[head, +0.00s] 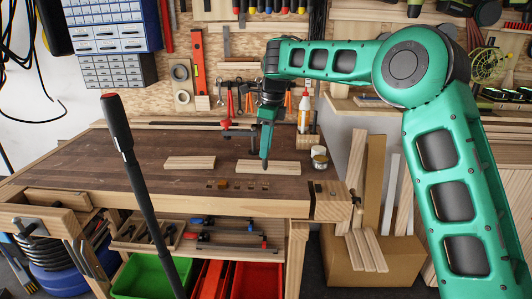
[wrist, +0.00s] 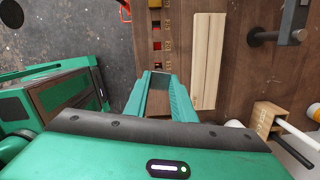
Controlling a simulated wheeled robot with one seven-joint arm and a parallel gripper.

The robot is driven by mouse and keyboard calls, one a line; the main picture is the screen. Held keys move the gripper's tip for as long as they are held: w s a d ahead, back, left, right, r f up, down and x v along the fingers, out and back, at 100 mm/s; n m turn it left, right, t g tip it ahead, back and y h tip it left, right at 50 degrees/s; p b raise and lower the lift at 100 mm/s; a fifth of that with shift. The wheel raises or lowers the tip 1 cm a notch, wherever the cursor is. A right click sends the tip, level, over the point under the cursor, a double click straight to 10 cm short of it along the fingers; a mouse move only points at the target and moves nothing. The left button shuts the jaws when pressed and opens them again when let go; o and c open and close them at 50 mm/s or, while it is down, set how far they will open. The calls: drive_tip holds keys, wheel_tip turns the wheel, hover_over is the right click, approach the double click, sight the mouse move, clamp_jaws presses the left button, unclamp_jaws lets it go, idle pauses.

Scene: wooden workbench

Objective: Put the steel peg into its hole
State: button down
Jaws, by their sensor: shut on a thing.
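My gripper (head: 265,165) points down over the workbench, just in front of a pale wooden slat. In the wrist view its two green fingers (wrist: 160,85) are close together, with a small grey piece (wrist: 160,80) between their tips. This looks like the steel peg, mostly hidden by the fingers. I cannot tell which spot is the peg's hole.
Pale slats (head: 190,162) (wrist: 206,60) lie on the dark bench top (head: 120,165). A small can (head: 319,155) and a white bottle (head: 304,112) stand at the right. A dark pole (head: 138,180) rises in the left foreground. Bare bench lies left of the block.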

drive_tip(key=shift+r, duration=1.95)
